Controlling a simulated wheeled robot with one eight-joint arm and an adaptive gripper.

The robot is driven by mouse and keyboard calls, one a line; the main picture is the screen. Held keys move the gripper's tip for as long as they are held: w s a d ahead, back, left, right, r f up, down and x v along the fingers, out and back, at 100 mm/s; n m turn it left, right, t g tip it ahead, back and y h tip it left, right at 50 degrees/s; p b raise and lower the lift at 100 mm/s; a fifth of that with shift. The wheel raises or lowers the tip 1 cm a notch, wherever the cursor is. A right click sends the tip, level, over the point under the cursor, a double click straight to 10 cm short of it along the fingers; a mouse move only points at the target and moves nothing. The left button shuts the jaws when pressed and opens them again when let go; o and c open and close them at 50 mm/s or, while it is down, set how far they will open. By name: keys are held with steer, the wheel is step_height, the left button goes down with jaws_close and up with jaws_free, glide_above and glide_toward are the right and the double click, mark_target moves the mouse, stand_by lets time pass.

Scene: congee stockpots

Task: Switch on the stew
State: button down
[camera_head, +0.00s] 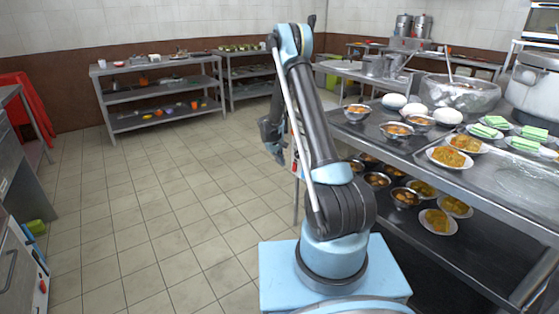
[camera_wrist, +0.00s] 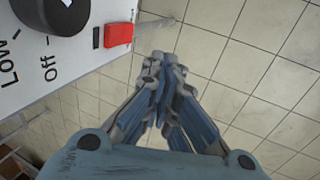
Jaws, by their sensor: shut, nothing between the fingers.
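In the wrist view, a white panel (camera_wrist: 88,62) fills the upper left, with a round black knob (camera_wrist: 62,14) and the printed words "Low" and "Off". A red switch (camera_wrist: 119,34) sits on the panel near its edge, beside the knob. My gripper (camera_wrist: 163,60) is shut and empty, with its fingertips just to the right of and below the red switch. I see no contact between them, but depth is hard to judge.
Shelves (camera_head: 160,92) stand along the back wall. A counter (camera_head: 15,262) edges the left. The tiled floor (camera_head: 160,220) between is clear.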

mark_target(294, 167)
steer(key=w+d+f, duration=0.2)
steer(key=d+f, duration=0.3)
steer(key=shift+w+f, duration=0.25)
steer(key=shift+w, duration=0.15)
